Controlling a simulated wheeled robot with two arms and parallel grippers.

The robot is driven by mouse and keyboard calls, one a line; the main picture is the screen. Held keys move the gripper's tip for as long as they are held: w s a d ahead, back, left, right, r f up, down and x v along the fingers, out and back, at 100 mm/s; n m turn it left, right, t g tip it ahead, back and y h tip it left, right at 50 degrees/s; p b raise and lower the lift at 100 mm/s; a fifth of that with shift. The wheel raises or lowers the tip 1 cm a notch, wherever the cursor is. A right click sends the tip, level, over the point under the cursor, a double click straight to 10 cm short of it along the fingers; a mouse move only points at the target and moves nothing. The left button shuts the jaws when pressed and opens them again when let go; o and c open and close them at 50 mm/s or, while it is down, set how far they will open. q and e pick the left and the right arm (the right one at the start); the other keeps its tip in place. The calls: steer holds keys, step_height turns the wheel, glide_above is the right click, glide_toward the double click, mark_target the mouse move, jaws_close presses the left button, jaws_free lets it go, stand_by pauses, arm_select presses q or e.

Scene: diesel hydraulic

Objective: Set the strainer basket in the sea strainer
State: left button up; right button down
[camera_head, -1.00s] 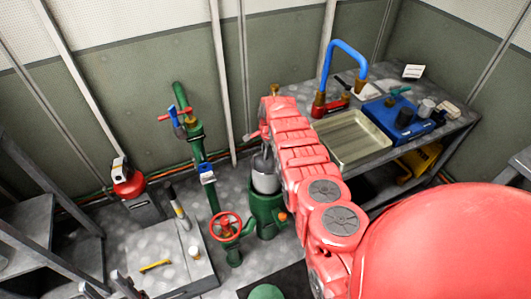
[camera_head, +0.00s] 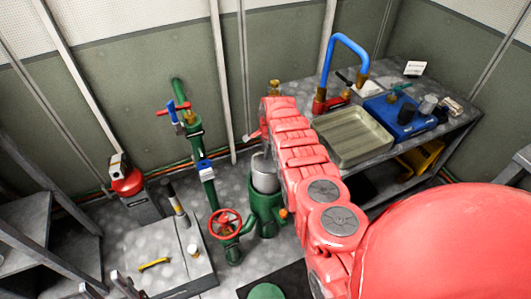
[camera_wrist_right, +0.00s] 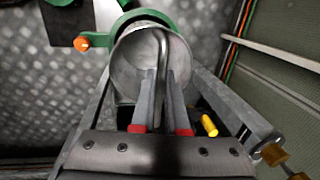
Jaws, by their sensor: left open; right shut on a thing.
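The strainer basket (camera_head: 264,178) is a grey metal cylinder at the mouth of the green sea strainer (camera_head: 266,214). Most of its wall shows above the strainer body; I cannot tell whether its lower end is inside. In the right wrist view the basket (camera_wrist_right: 128,62) has a bent rod handle, and part of the green strainer rim (camera_wrist_right: 128,20) shows behind it. My right gripper (camera_wrist_right: 162,75) is shut on the handle; the red arm hides it in the head view. My left gripper (camera_head: 108,287) is open and empty at the bottom left, partly cut off.
A red handwheel (camera_head: 225,224) and green piping stand just left of the strainer. A green round lid (camera_head: 266,292) lies on a dark mat in front. A workbench with a metal tray (camera_head: 353,137) is at the right. A grey box (camera_head: 165,255) carries small items at the left.

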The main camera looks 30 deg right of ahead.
steer(key=shift+f+b, duration=7.45)
steer(key=shift+b, duration=0.1)
steer(key=c, duration=0.8)
jaws_free()
steer(key=shift+c, duration=0.2)
